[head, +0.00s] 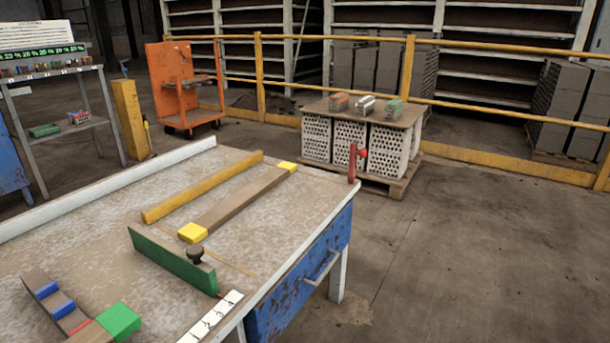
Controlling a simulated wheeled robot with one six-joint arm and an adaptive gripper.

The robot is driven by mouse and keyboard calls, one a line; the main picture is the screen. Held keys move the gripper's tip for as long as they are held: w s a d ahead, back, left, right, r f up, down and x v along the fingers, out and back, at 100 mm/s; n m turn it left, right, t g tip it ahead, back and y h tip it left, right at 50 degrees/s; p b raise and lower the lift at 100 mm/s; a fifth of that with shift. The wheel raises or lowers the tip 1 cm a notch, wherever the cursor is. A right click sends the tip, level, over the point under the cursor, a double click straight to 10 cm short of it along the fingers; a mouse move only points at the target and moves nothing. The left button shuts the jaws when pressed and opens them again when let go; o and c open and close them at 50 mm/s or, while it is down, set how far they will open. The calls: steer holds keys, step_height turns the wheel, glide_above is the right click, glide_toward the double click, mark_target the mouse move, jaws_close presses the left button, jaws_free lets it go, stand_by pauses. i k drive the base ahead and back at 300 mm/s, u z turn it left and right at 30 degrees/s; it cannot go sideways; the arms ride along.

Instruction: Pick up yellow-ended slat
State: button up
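The yellow-ended slat (243,200) is a flat brown strip with a yellow block at each end. It lies on the worktable (100,212), slanting from lower left to upper right. Its far end is close to the table's right edge. A yellow-orange bar (203,186) lies beside it on the left, roughly parallel, with a narrow gap of bare table between them. A green board (172,261) with a dark knob (195,253) stands just in front of its near end; I cannot tell whether they touch. My gripper is not in view.
A slat with blue bands (51,299) and a green block (118,321) lie at the front left. A white marked strip (212,318) is at the front edge. A red clamp (354,160) rises at the right corner. Beyond, hollow bricks (350,144) stand on a pallet. Floor at right is clear.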

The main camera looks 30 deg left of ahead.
mark_target(194, 231)
steer(key=u, duration=0.2)
steer(key=i, duration=1)
steer(key=u, duration=1.45)
steer(key=i, duration=0.7)
steer(key=u, duration=0.7)
